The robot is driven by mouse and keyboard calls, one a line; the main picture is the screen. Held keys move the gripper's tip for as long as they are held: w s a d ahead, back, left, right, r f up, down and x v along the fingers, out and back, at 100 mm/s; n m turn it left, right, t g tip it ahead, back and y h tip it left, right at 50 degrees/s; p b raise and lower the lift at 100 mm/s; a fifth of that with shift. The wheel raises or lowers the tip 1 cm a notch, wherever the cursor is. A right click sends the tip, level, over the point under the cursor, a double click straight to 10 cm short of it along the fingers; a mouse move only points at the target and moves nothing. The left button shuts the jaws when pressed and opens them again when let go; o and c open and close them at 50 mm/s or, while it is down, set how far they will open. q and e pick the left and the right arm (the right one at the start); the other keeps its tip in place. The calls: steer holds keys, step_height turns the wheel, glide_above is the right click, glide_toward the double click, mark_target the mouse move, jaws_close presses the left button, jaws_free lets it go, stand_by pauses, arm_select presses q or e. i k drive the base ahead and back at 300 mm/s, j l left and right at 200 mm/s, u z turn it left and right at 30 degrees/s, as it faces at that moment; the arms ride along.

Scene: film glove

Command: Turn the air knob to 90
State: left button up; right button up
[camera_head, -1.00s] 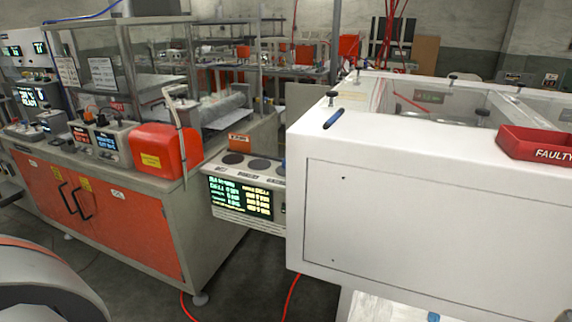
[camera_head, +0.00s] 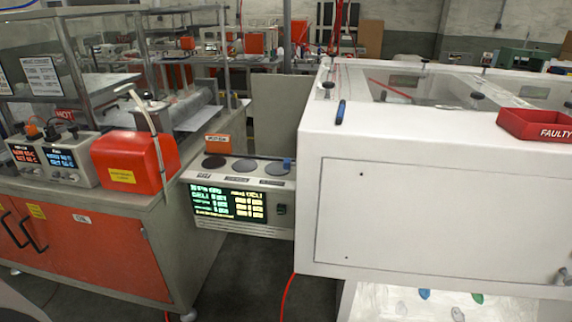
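A control console (camera_head: 238,200) with a lit green and yellow display stands between the orange cabinet and the white machine. Its top carries a row of round dark knobs: a left knob (camera_head: 214,162), a middle knob (camera_head: 245,166) and a right knob (camera_head: 276,168). A small blue thing (camera_head: 287,163) shows at the right knob. The labels below the knobs are too small to read, so I cannot tell which is the air knob or its setting. Neither of my grippers is in view.
A white machine (camera_head: 420,210) fills the right, with a red "FAULTY" tray (camera_head: 538,124) on top. An orange cabinet (camera_head: 95,250) stands at left with a red box (camera_head: 130,160) and a control unit (camera_head: 62,158). Grey floor (camera_head: 250,272) shows below the console.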

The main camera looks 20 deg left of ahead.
mark_target(287, 163)
steer(key=j, duration=0.75)
steer(key=k+j+z, duration=0.15)
steer(key=j, duration=0.55)
